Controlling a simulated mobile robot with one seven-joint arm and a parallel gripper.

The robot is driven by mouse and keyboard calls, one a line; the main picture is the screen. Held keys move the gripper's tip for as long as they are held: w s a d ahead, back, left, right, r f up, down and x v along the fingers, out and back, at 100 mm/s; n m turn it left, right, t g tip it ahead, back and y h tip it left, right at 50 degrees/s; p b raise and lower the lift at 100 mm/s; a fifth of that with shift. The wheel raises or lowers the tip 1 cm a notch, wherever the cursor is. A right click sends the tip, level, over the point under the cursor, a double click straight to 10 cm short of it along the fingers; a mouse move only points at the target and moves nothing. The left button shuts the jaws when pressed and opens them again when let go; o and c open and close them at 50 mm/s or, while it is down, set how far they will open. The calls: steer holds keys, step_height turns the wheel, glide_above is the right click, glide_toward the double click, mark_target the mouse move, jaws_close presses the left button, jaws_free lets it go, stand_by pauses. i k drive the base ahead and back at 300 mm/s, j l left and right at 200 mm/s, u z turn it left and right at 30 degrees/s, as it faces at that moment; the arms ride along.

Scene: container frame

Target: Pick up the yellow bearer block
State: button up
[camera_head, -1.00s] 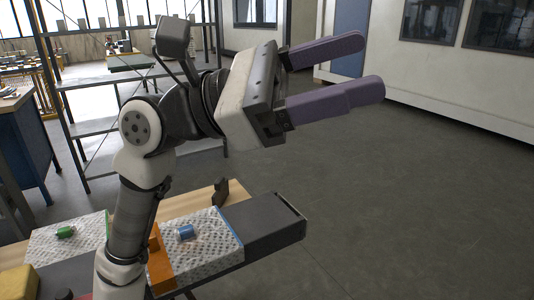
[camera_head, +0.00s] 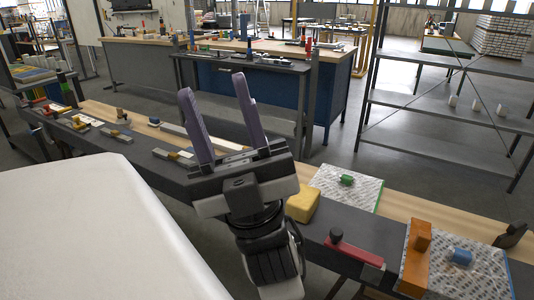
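A yellow block (camera_head: 303,204) with rounded edges lies on the dark front part of the long bench, just right of my gripper's body. My gripper (camera_head: 213,88) is raised above the bench, with its two purple fingers apart and pointing up and away. Nothing shows between the fingers. The fingertips are well away from the yellow block, up and to its left in the picture. My wrist is close to the block's left side in the picture, and I cannot tell the depth gap.
Right of the block are a red-handled tool (camera_head: 352,249), a white patterned sheet with a green part (camera_head: 347,180), an orange block (camera_head: 416,256) and a blue part (camera_head: 461,256). Small blocks and bars line the bench at left. A large white surface (camera_head: 90,235) fills the lower left.

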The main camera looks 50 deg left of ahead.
mark_target(301, 206)
steer(key=u, duration=1.35)
steer(key=i+l+u, duration=0.1)
steer(key=i+l, duration=0.15)
steer(key=i+l+u, duration=0.15)
steer(key=l, duration=0.3)
steer(key=i+l+u, duration=0.1)
steer(key=i+l, duration=0.2)
steer(key=k+l, duration=0.2)
steer(key=l, duration=0.25)
steer(key=k+l+u, duration=0.1)
steer(key=l, duration=0.3)
steer(key=k, duration=0.1)
